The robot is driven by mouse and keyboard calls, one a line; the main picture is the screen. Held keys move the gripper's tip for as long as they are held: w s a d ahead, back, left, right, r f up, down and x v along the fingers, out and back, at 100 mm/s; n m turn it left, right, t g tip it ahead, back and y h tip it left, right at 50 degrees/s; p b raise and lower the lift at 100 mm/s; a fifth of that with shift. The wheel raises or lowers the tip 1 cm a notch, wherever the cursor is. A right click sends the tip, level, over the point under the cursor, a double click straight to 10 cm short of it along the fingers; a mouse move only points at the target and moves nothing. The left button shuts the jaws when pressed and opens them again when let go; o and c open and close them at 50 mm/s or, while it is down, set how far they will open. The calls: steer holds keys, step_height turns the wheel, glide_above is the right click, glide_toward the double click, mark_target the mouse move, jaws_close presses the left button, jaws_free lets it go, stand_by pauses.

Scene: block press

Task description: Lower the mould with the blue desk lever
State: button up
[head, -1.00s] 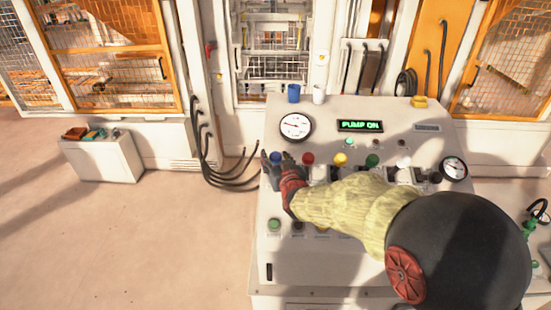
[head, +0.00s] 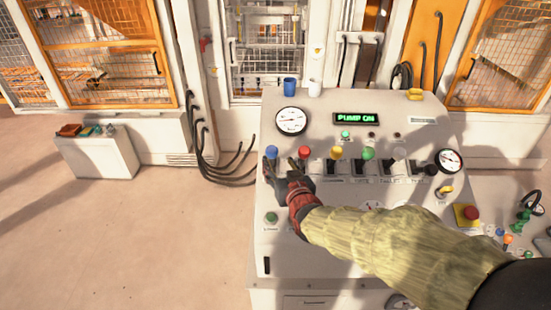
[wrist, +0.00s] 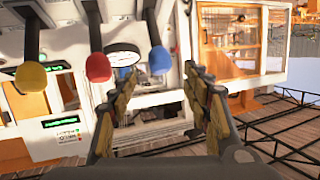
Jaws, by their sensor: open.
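The blue lever (head: 271,152) is the leftmost in the row on the sloped desk; its round blue knob shows in the head view. My gripper (head: 281,167) is open, just below and slightly right of that knob, its fingers pointing up the desk. In the wrist view the blue knob (wrist: 159,60) shows between the tips of my open gripper (wrist: 160,74), with nothing held. I cannot tell whether a finger touches the lever. The lever's shaft and base are largely hidden by my gripper in the head view. The mould is not clearly distinguishable.
A red lever (head: 305,152) stands close right of my gripper, then a yellow lever (head: 337,152) and a green lever (head: 368,153). A display (head: 356,119) reads PUMP ON. A blue cup (head: 290,86) and a white cup (head: 315,87) stand on the desk's top edge.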

steer(key=shift+v, duration=1.2)
steer(key=s+d+f+g+h+b, duration=0.1)
steer(key=s+d+f+g, duration=0.2)
steer(key=s+f+g, duration=0.65)
steer(key=s+d+f+m+h+b, duration=0.1)
steer(key=s+d+f+b, duration=0.1)
steer(key=s+d+b, duration=0.4)
steer(key=s+d+f+m+h+b, duration=0.1)
steer(key=s+d+b, duration=0.6)
steer(key=s, duration=0.8)
steer(key=shift+d+f+h+b, duration=0.25)
steer(key=shift+f+b, duration=0.5)
steer(key=shift+b, duration=0.45)
